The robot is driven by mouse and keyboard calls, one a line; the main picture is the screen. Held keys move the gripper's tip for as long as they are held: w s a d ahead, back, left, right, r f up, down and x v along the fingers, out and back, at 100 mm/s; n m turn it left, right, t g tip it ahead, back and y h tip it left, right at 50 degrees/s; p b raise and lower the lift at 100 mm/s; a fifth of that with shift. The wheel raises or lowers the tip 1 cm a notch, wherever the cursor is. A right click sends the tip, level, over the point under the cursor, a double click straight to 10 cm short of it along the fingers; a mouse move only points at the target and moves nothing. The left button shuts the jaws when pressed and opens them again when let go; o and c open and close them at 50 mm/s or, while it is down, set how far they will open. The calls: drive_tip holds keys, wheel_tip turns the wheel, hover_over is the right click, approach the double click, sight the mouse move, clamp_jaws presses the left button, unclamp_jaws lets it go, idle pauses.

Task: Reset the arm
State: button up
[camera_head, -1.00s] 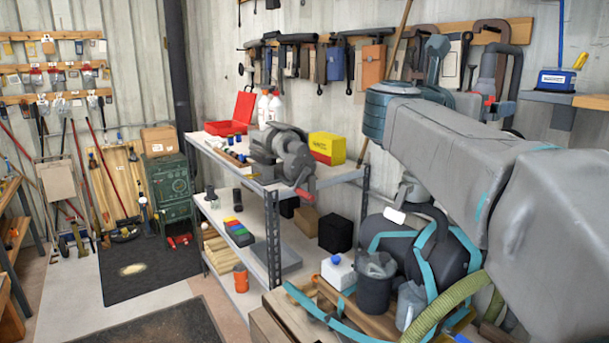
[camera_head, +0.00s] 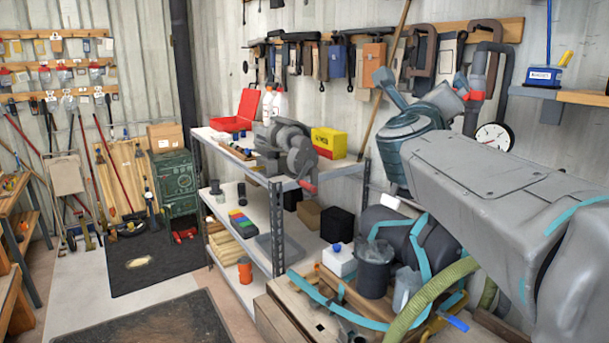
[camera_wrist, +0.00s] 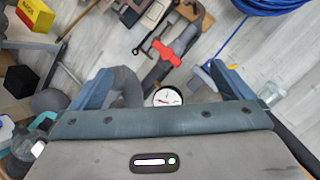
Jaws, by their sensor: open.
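My gripper (camera_wrist: 162,85) shows in the wrist view with its two blue-grey fingers spread wide apart at left and right. It is open and nothing is held between the fingers. In the head view my grey arm reaches in from the right edge, with its teal joint in front of the wall. Between the fingers in the wrist view, a round white dial gauge (camera_wrist: 163,97) and a clamp with a red handle (camera_wrist: 167,50) show beyond the gripper. The dial gauge also shows in the head view (camera_head: 493,136).
A metal shelf (camera_head: 279,225) holds a red case (camera_head: 238,112), a yellow box (camera_head: 329,142) and a grey machine (camera_head: 290,150). Clamps and tools hang on the wall behind. A bench with a dark bucket (camera_head: 374,270) lies below my arm.

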drive_tip(key=s+a+f+n+g+y, duration=0.25)
drive_tip(key=a+f+n+y, duration=0.3)
drive_tip(key=f+n, duration=0.4)
drive_tip(key=s+a+f+n+g+y, duration=0.1)
drive_tip(key=s+a+f+n+y, duration=0.2)
drive_tip(key=a+f+n+y, duration=0.45)
drive_tip(key=s+d+f+n+g+h, duration=0.1)
drive_tip(key=s+d+f+n+g, duration=0.2)
drive_tip(key=s+f+n+g, duration=0.2)
drive_tip(key=s+d+f+n+g+h, duration=0.2)
drive_tip(key=s+f+n+g, duration=0.3)
drive_tip(key=s+f+n, duration=0.5)
drive_tip(key=s+d+f, duration=0.1)
drive_tip(key=s+f, duration=0.3)
drive_tip(key=f, duration=0.2)
drive_tip(key=shift+s+n+h, duration=0.15)
drive_tip(key=shift+n+h, duration=0.15)
